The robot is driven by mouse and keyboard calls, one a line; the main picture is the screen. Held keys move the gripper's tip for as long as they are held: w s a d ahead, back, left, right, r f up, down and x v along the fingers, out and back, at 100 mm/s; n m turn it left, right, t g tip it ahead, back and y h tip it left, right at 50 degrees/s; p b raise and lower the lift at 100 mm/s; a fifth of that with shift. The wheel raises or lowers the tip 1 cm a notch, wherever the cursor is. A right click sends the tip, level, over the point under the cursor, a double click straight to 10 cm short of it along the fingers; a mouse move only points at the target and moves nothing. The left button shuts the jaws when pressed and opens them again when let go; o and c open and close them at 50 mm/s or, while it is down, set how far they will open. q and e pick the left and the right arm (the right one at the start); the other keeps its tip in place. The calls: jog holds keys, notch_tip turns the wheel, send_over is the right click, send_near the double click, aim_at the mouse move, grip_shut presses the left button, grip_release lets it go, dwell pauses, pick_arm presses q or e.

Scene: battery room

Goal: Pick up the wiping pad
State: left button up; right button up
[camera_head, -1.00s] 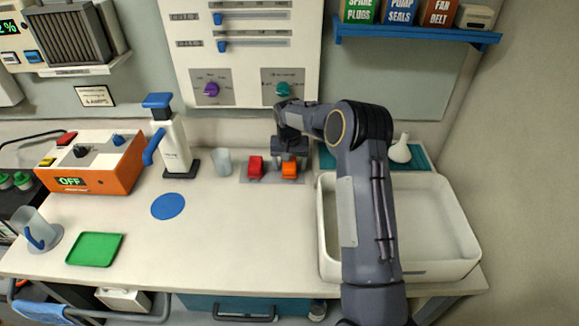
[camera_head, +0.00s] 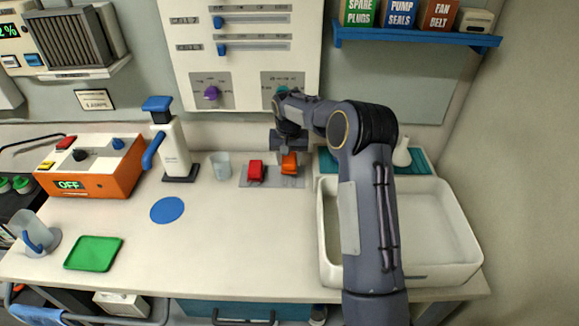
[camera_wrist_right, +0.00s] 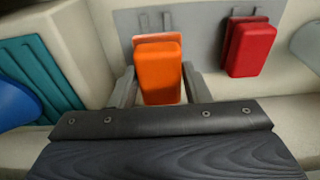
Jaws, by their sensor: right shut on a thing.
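The orange pad (camera_head: 289,164) is a small block at the grey plate (camera_head: 258,183) at the back of the worktop. My right gripper (camera_head: 289,153) is shut on it from above. In the right wrist view, the orange pad (camera_wrist_right: 160,72) sits between the two grey fingers (camera_wrist_right: 160,88), one on each side. It looks slightly raised, but I cannot tell whether it is fully clear of the plate. A similar red block (camera_head: 256,170) stands just left of it, apart from the gripper. My left gripper is not in view.
A white basin (camera_head: 440,272) stands at the right, beneath my right forearm. A clear cup (camera_head: 221,165), a white-and-blue pump dispenser (camera_head: 177,155), a blue disc (camera_head: 167,210) and a green tray (camera_head: 93,254) are to the left. The front middle worktop is clear.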

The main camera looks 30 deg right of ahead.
jog(key=a+r+b, duration=0.1)
jog(key=a+r, duration=0.3)
jog(key=a, duration=0.3)
jog(key=s+a+r+b, duration=0.1)
jog(key=a+r, duration=0.4)
jog(key=a, duration=0.1)
jog(key=shift+s+a+r, duration=0.15)
jog(key=shift+a, duration=0.2)
